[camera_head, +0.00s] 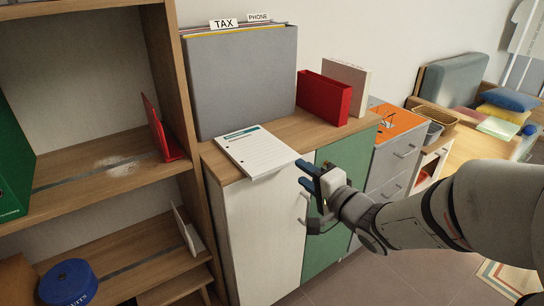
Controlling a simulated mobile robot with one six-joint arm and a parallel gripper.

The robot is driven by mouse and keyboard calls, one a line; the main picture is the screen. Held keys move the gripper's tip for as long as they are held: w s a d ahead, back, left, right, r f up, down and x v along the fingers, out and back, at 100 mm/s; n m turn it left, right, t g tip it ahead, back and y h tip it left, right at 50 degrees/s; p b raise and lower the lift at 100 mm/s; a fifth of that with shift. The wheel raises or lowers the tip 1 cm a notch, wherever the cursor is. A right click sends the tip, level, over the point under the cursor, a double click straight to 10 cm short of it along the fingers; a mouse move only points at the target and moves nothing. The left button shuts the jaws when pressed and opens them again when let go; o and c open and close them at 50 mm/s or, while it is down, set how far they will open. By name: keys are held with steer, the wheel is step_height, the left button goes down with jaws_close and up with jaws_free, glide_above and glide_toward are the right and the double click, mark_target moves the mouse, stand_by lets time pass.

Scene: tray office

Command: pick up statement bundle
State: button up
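A white sheaf of printed paper (258,152), which looks like the statement bundle, lies flat on top of the wooden cabinet. It has a teal heading and punched holes along its left side. Its near right corner reaches the cabinet's front edge and seems to overhang it a little. My gripper (303,174) has two blue fingers, parted with a gap between them and nothing seen in it. It is in front of the cabinet, just right of the bundle's near corner. I cannot tell whether they touch.
A grey file box (240,80) with TAX and PHONE tabs stands behind the bundle. A red holder (323,97) and a white box (352,84) stand to its right. A shelf unit (187,130) rises close on the left. Open floor (385,285) lies below my arm.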

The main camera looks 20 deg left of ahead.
mark_target(272, 172)
steer(key=a+y, duration=0.1)
steer(key=s+a+g+y, duration=0.1)
steer(key=a+f+b, duration=0.1)
steer(key=shift+s+f+y, duration=0.1)
steer(key=shift+s+y, duration=0.2)
steer(key=shift+y, duration=0.1)
steer(key=b+x, duration=0.1)
steer(key=x, duration=0.2)
steer(key=b+x, duration=0.1)
steer(key=x, duration=0.2)
steer(key=shift+s+a+f, duration=0.15)
steer(key=shift+s+a, duration=0.05)
steer(key=shift+a, duration=0.25)
steer(key=shift+w+a, duration=0.25)
steer(key=shift+a, duration=0.05)
jaws_close()
